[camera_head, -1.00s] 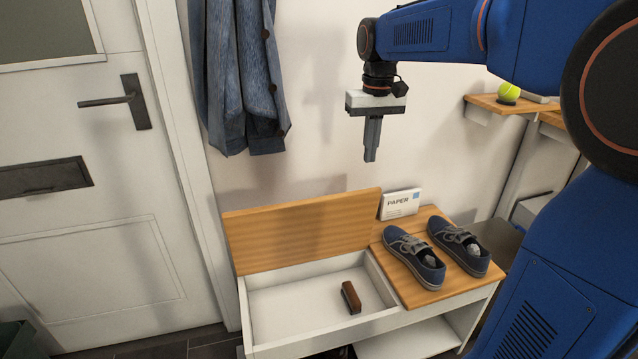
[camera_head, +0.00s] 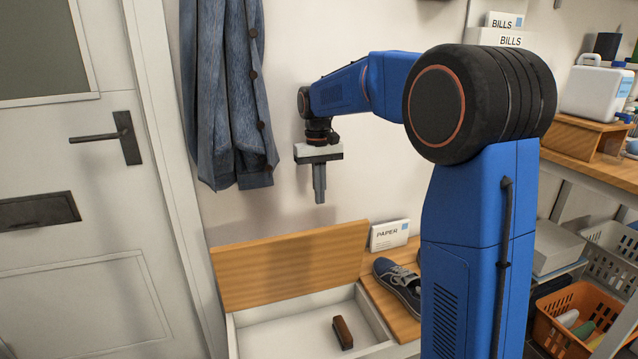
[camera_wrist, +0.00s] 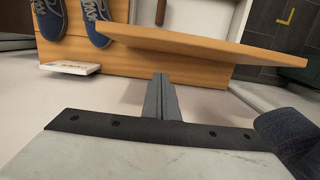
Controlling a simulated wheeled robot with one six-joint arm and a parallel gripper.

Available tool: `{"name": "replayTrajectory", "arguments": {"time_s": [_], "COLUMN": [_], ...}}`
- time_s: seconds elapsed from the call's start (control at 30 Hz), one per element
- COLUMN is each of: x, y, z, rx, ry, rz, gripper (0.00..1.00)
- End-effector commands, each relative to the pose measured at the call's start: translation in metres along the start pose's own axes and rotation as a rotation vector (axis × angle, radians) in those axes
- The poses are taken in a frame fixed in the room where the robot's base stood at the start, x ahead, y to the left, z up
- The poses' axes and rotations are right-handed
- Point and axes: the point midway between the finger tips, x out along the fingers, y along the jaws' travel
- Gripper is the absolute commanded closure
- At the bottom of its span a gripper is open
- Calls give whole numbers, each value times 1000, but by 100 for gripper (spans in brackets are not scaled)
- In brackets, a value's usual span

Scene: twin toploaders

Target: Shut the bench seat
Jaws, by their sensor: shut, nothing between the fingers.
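The bench seat's wooden lid (camera_head: 290,265) stands raised against the wall, above an open white compartment (camera_head: 292,330). It also shows in the wrist view (camera_wrist: 205,48), its edge running across the upper part. A brown brush-like block (camera_head: 342,332) lies inside the compartment. My gripper (camera_head: 319,197) is shut and empty, pointing down above the lid and close to the wall. In the wrist view the closed fingers (camera_wrist: 160,97) appear apart from the lid.
Blue shoes (camera_head: 398,283) and a PAPER box (camera_head: 389,235) sit on the fixed wooden top right of the compartment. A denim jacket (camera_head: 228,90) hangs left of my gripper. A white door (camera_head: 85,200) is at left. Shelves with an orange basket (camera_head: 575,315) stand right.

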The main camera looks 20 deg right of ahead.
Motion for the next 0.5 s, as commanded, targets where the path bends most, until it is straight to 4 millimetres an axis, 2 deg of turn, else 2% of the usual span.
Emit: {"name": "replayTrajectory", "arguments": {"time_s": [0.23, 0.33, 0.5], "x": [44, 44, 48], "y": [0, 0, 0], "z": [1, 18, 33], "rx": [0, 0, 0], "ry": [-2, 0, 0], "rz": [0, 0, 0], "gripper": [100, 100, 100]}}
